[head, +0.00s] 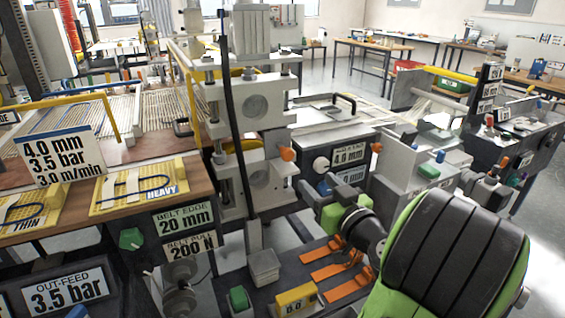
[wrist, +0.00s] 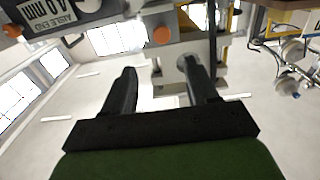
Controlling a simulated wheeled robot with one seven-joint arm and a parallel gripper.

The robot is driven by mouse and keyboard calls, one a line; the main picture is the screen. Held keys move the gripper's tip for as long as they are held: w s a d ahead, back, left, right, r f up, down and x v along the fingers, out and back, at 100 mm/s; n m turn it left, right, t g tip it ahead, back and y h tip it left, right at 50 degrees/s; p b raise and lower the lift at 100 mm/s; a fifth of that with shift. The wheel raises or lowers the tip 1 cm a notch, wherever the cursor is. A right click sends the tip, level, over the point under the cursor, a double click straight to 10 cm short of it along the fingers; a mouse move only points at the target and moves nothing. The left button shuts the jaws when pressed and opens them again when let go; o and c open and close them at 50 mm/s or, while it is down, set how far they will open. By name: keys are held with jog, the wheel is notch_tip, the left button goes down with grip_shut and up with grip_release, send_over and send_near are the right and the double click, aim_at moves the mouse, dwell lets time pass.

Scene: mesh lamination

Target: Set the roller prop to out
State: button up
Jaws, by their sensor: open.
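No part labelled as the roller prop can be read, so I cannot tell surely which part it is. The grey roller stand (head: 250,105) has an orange knob (head: 287,154) on its right side. This orange knob also shows in the wrist view (wrist: 161,35), beyond the fingertips. My gripper (wrist: 160,78) is open with nothing between its two black fingers. In the head view its green body is just right of the stand's lower part, and its fingers are hard to make out. A gap to the knob seems to remain, but its depth is unclear.
A dark panel with orange strips (head: 345,268), a green button (head: 238,298) and a yellow box (head: 296,299) lies below my gripper. A black upright hose (head: 229,90) runs along the stand. An "AISLE END 4.0 mm" label (head: 348,155) is to the right.

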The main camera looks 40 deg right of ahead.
aim_at(289, 155)
jog(key=p+x, duration=0.4)
jog(key=x, duration=1.1)
jog(key=shift+w+r+p, duration=0.15)
jog(key=shift+w+p, duration=0.2)
grip_shut()
